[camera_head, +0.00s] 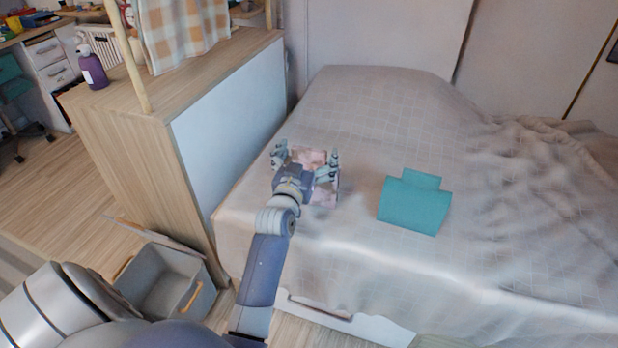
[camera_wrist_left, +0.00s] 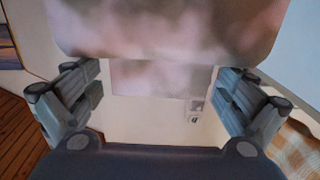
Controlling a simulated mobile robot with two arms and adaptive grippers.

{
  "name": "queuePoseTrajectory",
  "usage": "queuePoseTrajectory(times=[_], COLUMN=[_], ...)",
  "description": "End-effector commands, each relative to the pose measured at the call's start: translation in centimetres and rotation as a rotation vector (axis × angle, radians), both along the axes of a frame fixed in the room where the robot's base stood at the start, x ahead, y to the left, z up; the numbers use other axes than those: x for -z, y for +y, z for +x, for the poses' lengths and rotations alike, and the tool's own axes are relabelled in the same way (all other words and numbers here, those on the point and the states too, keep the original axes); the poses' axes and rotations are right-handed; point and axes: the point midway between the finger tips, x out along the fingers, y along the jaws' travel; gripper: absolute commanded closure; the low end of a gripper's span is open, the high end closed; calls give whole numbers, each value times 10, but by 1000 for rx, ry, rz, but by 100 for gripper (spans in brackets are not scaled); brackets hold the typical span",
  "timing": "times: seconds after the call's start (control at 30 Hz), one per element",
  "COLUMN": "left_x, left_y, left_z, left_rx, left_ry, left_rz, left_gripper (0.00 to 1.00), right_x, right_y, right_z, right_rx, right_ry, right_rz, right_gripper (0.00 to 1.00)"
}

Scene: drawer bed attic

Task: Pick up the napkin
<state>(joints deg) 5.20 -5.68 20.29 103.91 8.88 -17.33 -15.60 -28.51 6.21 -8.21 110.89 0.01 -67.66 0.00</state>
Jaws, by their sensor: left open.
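A pink and white patterned pack, which seems to be the napkin (camera_head: 326,193), lies on the bed near its left edge. My left gripper (camera_head: 306,158) is over it, with one finger toward each side, and partly hides it. The fingers are open and apart. In the left wrist view the blurry pink napkin (camera_wrist_left: 165,30) fills the top middle, and the open fingers of my left gripper (camera_wrist_left: 160,97) stand left and right with a gap between. I cannot tell whether they touch it. My right gripper is not in view.
The bed (camera_head: 390,110) has a light checked cover. A teal object (camera_head: 415,203) lies right of my left gripper. A wooden cabinet (camera_head: 135,150) stands close on the left, with a grey open bin (camera_head: 165,283) on the floor before it. Bed space right of the teal object is free.

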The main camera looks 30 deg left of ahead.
Motion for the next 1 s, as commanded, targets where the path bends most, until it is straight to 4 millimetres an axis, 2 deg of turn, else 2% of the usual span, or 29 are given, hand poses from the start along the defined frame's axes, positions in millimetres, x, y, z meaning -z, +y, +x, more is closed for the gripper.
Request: queuePoseTrajectory(times=[0.23, 0.27, 0.4, 0.5, 0.83, 1.0], left_x=[0, 0, 0, 0, -1, -10], left_y=[1, 1, 1, 1, 1, 0], left_z=[2, 2, 2, 2, 2, 2], left_rx=[0, 0, 0, 0, 0, 0], left_ry=[1, 1, 1, 1, 0, -1], left_rz=[0, 0, 0, 0, 0, -1], left_gripper=[2, 7, 38, 58, 58, 58], right_x=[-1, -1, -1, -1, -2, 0], right_y=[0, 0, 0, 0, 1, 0], right_z=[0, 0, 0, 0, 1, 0], right_rx=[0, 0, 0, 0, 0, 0], right_ry=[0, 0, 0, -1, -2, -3], right_rz=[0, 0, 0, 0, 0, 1], right_gripper=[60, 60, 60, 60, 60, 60])
